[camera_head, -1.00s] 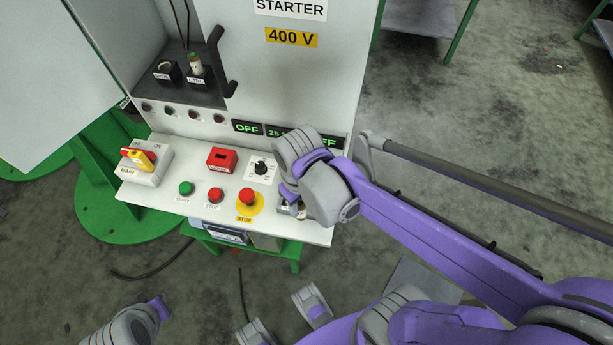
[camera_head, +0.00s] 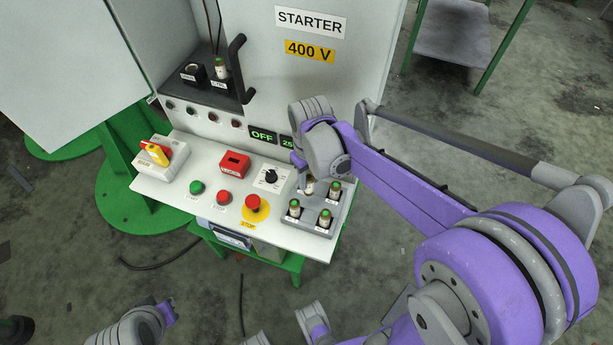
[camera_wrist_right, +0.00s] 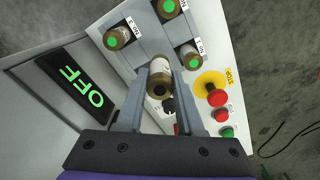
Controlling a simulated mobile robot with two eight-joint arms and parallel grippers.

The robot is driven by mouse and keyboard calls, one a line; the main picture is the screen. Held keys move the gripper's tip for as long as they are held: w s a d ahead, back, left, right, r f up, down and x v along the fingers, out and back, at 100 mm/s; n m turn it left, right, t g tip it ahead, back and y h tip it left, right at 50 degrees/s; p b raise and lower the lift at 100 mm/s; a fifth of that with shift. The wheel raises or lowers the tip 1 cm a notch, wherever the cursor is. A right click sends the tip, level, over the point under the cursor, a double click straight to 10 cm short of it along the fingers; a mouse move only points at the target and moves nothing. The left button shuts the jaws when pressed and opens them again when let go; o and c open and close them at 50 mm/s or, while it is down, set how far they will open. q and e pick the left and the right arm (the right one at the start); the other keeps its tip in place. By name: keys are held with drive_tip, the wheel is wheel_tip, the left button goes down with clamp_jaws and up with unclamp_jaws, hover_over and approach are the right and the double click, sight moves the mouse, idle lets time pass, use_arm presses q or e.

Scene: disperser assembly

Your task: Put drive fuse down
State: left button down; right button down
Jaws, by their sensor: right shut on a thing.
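My right gripper (camera_head: 305,178) is shut on a pale fuse (camera_head: 309,187) over the back left part of the grey fuse tray (camera_head: 313,231). In the right wrist view the held fuse (camera_wrist_right: 159,68) is between both fingers (camera_wrist_right: 161,92); its near end is dark, with no green showing. Whether it touches the tray is unclear. Three green-topped fuses stand in the tray: front left (camera_head: 294,209), front right (camera_head: 324,220) and back right (camera_head: 335,191). On the cabinet, a dark left holder (camera_head: 192,73) looks empty. No left gripper jaws can be made out.
A fuse (camera_head: 221,69) stands in the cabinet's right holder. Left of the tray are a red stop button (camera_head: 254,204), a black knob (camera_head: 271,176) and a red block (camera_head: 234,163). The white cabinet door (camera_head: 330,60) stands behind the gripper. The shelf's edge is close in front of the tray.

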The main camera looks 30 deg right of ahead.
drive_tip(key=shift+w+d+f+b, duration=0.1)
drive_tip(key=shift+w+d+f, duration=0.2)
drive_tip(key=shift+w+f, duration=0.65)
drive_tip(key=shift+w+d+f+b, duration=0.25)
drive_tip(key=shift+w+f, duration=0.35)
drive_tip(key=shift+f, duration=0.8)
drive_tip(key=shift+w+d+f, duration=0.35)
drive_tip(key=shift+w+f, duration=0.4)
drive_tip(key=shift+f, duration=0.4)
drive_tip(key=shift+f, duration=0.15)
drive_tip(key=c, duration=0.5)
unclamp_jaws()
drive_tip(key=shift+c, duration=0.2)
